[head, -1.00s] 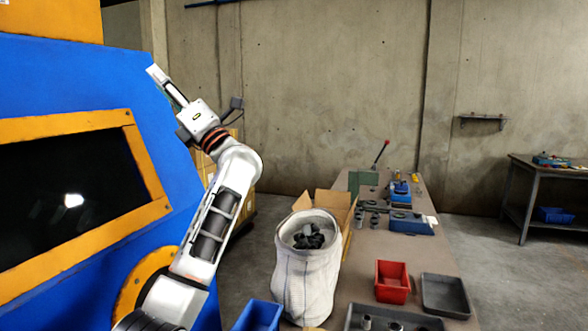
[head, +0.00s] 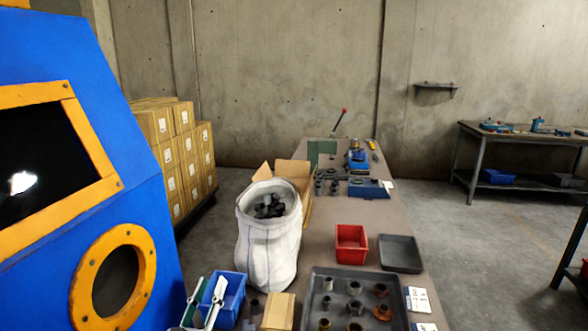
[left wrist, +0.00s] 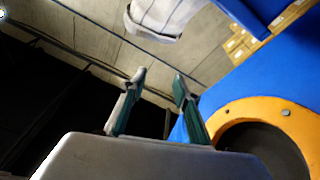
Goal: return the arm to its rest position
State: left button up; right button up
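My left gripper (head: 210,282) shows at the bottom of the head view, its two fingers pointing up and apart, with nothing between them. In the left wrist view the green-and-grey fingers (left wrist: 158,77) are also spread and empty. The rest of my left arm is out of the head view. My right arm and gripper do not show.
The blue blasting machine (head: 130,200) with an orange porthole ring (head: 88,262) stands left. A white sack (head: 262,246), blue bin (head: 236,290), red bin (head: 351,258) and grey parts tray (head: 318,285) stand close to the right. Boxes (head: 170,150) are stacked behind.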

pick_arm(q)
jog(key=s+f+m+g, duration=0.6)
jog(key=s+f+g, duration=0.4)
jog(key=s+f, duration=1.7)
jog(key=shift+s+f+y, duration=0.15)
jog(key=shift+s+y, duration=0.15)
jog(key=shift+s, duration=0.1)
jog(key=shift+s+a, duration=0.1)
jog(key=shift+c, duration=0.5)
